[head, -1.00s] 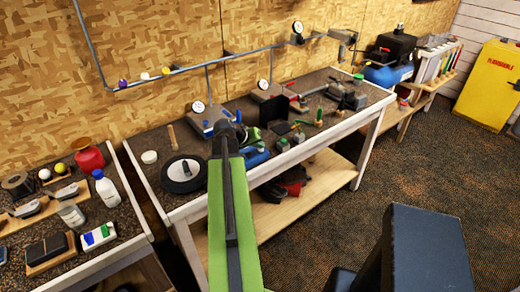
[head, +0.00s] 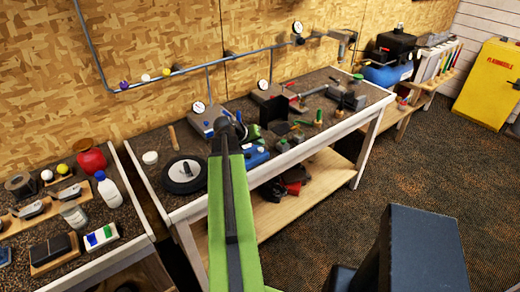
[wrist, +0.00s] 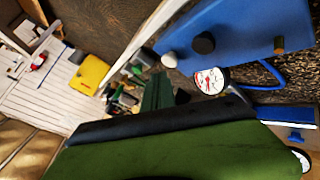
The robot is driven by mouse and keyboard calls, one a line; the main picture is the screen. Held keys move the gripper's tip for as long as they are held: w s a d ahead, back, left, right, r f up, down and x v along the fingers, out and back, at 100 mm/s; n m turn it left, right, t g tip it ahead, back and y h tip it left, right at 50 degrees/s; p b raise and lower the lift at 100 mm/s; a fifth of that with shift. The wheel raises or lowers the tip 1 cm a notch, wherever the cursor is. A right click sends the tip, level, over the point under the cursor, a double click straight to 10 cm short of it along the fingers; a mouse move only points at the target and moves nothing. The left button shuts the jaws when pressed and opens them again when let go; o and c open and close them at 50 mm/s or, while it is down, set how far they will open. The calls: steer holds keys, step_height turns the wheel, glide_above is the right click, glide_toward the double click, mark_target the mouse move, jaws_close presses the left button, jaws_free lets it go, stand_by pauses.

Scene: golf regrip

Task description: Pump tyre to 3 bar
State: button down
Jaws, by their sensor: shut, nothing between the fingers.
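The tyre (head: 170,178), a small black wheel with a pale hub, lies flat on the left end of the middle bench. My gripper (head: 238,124) is at the far end of my green arm, above the bench, to the right of the tyre and apart from it. It is shut and empty; its fingertips are small and dark here. A round white gauge (head: 198,107) on a grey box stands just behind and left of it. In the wrist view, a white gauge with red marks (wrist: 209,81) sits by a blue panel (wrist: 240,32) with knobs. Its reading is too small to tell.
More gauges hang on the wall pipe (head: 297,27) and stand by the bench back (head: 263,85). A blue compressor (head: 388,75) is at the far right. Tools and a dark box (head: 273,112) crowd the bench right of my gripper. A left bench (head: 110,262) holds bottles.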

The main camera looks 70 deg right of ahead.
mark_target(259, 150)
steer(key=shift+r+p, duration=2.6)
steer(key=shift+f, duration=0.1)
